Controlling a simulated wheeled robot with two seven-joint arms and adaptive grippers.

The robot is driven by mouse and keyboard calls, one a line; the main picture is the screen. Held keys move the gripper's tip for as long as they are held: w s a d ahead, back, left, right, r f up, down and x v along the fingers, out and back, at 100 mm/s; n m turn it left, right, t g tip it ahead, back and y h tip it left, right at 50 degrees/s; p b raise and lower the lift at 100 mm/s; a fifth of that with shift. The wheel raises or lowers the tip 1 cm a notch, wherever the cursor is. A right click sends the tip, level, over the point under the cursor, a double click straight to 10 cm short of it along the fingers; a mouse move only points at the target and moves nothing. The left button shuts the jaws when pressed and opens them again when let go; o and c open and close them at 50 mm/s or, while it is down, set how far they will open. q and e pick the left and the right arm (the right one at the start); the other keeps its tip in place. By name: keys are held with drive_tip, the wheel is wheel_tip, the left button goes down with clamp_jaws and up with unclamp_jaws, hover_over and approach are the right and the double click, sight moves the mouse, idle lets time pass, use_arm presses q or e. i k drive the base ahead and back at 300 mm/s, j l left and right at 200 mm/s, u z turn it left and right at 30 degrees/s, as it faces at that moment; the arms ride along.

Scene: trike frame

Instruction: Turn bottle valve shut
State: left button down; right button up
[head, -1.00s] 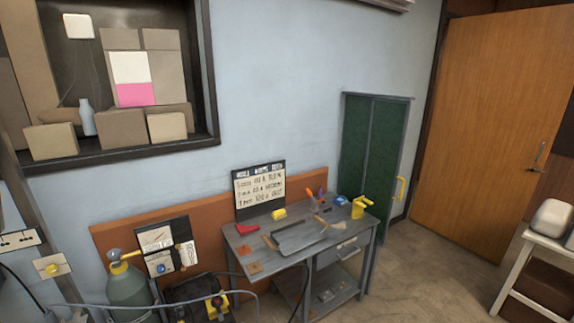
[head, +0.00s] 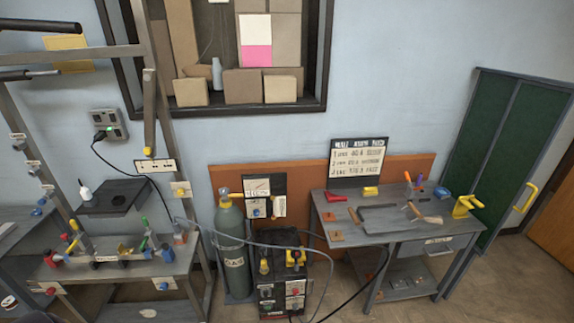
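A tall grey-green gas bottle (head: 232,250) stands upright on the floor against the wall, left of the centre of the head view. I cannot tell from here whether the valve is open or shut. Neither of my grippers is in view.
A dark machine with yellow parts (head: 283,275) stands right of the bottle, with hoses around it. A workbench (head: 336,222) with tools is farther right, beside a green cabinet (head: 508,130). A cluttered bench (head: 180,262) is at left. Floor shows at the lower right.

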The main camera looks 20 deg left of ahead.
sight(225, 191)
drive_tip(key=u, duration=1.35)
